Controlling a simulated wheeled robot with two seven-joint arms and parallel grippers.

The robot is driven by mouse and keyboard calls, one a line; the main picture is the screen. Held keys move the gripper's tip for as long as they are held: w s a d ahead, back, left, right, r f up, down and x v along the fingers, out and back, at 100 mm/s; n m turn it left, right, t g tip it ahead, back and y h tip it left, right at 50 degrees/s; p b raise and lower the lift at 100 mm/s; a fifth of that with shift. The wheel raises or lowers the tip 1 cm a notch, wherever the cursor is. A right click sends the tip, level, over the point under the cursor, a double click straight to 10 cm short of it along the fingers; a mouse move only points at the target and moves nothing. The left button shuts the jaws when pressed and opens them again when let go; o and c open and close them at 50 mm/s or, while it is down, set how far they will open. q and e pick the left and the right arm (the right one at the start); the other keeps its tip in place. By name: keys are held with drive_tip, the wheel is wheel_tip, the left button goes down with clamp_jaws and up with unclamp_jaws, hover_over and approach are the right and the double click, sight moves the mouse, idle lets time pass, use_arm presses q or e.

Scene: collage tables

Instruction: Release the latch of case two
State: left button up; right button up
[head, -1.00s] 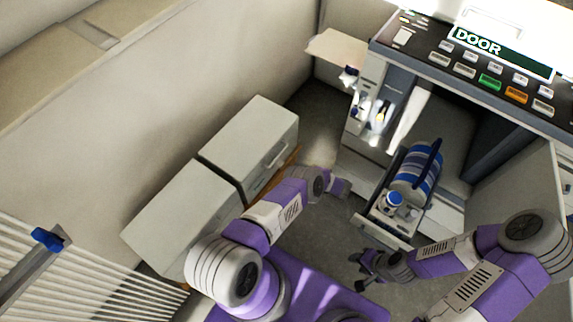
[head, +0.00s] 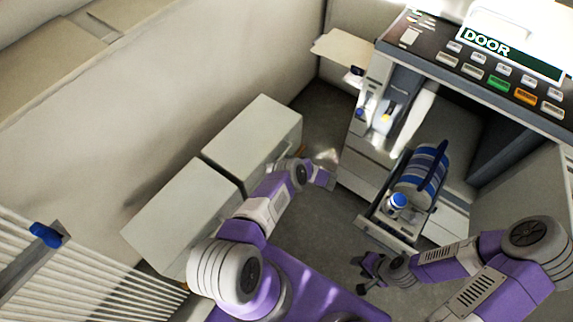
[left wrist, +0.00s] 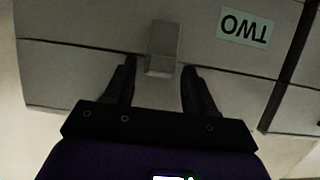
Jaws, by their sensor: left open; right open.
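Case two, a pale grey box with an upside-down "TWO" label, fills the left wrist view (left wrist: 80,30). Its grey latch tab (left wrist: 163,40) stands at the front seam. My left gripper (left wrist: 160,76) is open, with one dark finger on each side of the latch's lower end; contact cannot be told. In the head view, my left arm is at the front of the far grey box (head: 255,130), probably case two; its label is not visible there and the fingers cannot be made out. My right gripper (head: 362,274) is open and empty, low over the floor.
A second grey box (head: 180,215) stands beside it, nearer me. To the right, an open drawer (head: 385,232) holds a blue-and-white striped container (head: 420,172) and a blue-capped jar (head: 397,203). A control panel (head: 480,65) marked "DOOR" is above. Floor between is clear.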

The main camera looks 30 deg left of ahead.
use_arm(q)
drive_tip(key=c, duration=0.9)
drive_tip(key=shift+d+f+y, duration=0.35)
drive_tip(key=shift+y, duration=0.35)
drive_tip(key=o, duration=0.9)
drive_tip(key=shift+d, duration=0.1)
drive_tip(key=v, duration=0.7)
drive_tip(key=shift+d+p, duration=0.2)
drive_tip(key=shift+p, duration=0.2)
